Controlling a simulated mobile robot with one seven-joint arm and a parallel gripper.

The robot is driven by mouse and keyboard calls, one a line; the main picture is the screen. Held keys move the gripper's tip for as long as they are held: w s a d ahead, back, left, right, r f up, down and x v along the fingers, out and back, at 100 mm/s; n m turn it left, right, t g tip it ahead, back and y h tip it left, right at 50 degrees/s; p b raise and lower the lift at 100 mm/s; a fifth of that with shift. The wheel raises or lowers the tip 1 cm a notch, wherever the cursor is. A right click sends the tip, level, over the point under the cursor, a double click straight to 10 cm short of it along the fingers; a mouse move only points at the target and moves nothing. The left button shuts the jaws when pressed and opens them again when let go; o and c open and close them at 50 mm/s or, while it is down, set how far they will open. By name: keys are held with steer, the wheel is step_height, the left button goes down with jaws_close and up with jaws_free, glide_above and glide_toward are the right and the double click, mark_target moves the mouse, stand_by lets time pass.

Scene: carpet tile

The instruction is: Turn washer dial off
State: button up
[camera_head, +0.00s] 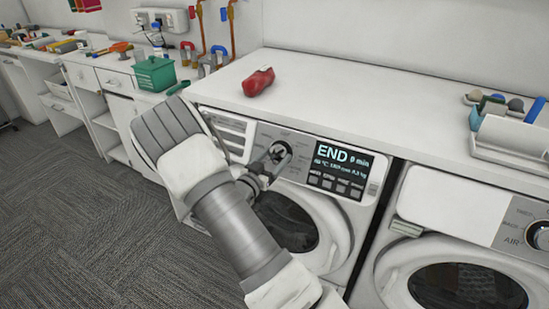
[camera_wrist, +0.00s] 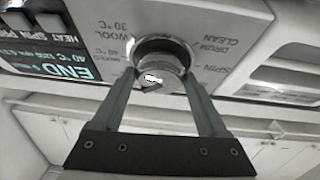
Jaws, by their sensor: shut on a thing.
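The washer (camera_head: 315,215) is white and front-loading, with a dark round door window. Its display (camera_head: 340,168) reads END and 0 min; it also shows upside down in the wrist view (camera_wrist: 62,65). The round metallic dial (camera_wrist: 160,62) sits left of the display in the head view, with program names such as WOOL, SPIN and DRUM CLEAN printed around it. My gripper (camera_wrist: 160,75) is shut on the dial, one finger on each side. In the head view my gripper (camera_head: 275,158) reaches the dial and partly hides it.
A red object (camera_head: 258,82) lies on the white countertop (camera_head: 340,95) above the washer. A second machine (camera_head: 465,245) stands to the right. A green basket (camera_head: 154,73) and tools sit on the left counter. The grey carpet floor (camera_head: 90,225) at lower left is clear.

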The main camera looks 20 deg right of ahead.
steer(key=shift+n, duration=0.5)
steer(key=n+t+y, duration=0.1)
steer(key=n, duration=0.1)
steer(key=n+t+y, duration=0.1)
steer(key=n, duration=0.2)
steer(key=shift+s+d, duration=0.1)
steer(key=shift+s, duration=0.1)
steer(key=shift+d+n+t+y+p, duration=0.1)
steer(key=shift+n+t+y+p, duration=0.2)
steer(key=shift+n+y, duration=0.75)
steer(key=shift+n+t+y+p, duration=0.15)
steer(key=shift+n+t+y, duration=0.25)
steer(key=shift+n, duration=1.25)
steer(key=shift+s, duration=0.1)
steer(key=o, duration=1.3)
steer(key=shift+c, duration=0.2)
